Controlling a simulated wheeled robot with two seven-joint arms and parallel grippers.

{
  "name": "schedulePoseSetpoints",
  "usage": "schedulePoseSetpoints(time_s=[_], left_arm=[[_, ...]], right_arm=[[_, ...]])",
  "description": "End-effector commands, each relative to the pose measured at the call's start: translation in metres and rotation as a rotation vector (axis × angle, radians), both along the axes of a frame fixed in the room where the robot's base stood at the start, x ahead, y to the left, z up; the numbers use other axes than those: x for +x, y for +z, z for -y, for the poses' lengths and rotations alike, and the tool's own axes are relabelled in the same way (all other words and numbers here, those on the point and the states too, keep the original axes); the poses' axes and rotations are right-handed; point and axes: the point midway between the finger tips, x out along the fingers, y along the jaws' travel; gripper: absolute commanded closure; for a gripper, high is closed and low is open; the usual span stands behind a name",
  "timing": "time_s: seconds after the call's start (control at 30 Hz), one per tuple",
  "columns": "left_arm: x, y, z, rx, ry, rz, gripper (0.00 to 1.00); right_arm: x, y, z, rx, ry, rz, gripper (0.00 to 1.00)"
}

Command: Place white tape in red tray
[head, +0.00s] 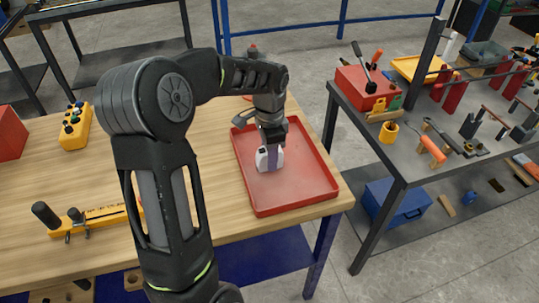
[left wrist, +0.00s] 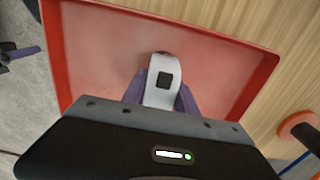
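The white tape (head: 262,160) is a white roll with a dark square opening in the left wrist view (left wrist: 163,96). It is over the floor of the red tray (head: 300,196), inside the rim. The tray's rim also shows in the left wrist view (left wrist: 200,30). My left gripper (head: 272,158) points down over the tray, its purple fingers on either side of the tape. In the left wrist view the fingers (left wrist: 163,92) close against it. I cannot tell whether the tape touches the tray floor. My right gripper is in neither view.
The wooden table (head: 95,175) holds a yellow button box (head: 75,127) and a yellow tool (head: 100,217) at the left. A grey workbench (head: 425,165) with a red toolbox (head: 366,88) and tools stands at the right. The tray's right part is clear.

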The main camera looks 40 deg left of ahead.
Motion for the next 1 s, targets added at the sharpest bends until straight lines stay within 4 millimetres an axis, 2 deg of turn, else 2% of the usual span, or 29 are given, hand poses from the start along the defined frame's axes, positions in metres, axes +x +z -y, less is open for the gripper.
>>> schedulePoseSetpoints(time_s=[0.03,0.23,0.63,0.77,1.0], left_arm=[[0.0,0.0,0.0,0.0,0.0,-0.001,0.61],[0.0,0.0,0.0,0.0,0.0,-0.001,0.44],[0.0,0.007,0.0,0.001,0.0,0.001,0.44],[0.001,0.022,0.0,0.001,0.0,0.002,0.44],[0.001,0.071,0.0,0.002,-0.001,0.005,0.44]], right_arm=[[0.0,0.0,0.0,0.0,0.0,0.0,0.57],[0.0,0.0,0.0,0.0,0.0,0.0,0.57],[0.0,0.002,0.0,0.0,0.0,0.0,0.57],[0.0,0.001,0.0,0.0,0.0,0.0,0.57],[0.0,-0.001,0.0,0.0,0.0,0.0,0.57]])
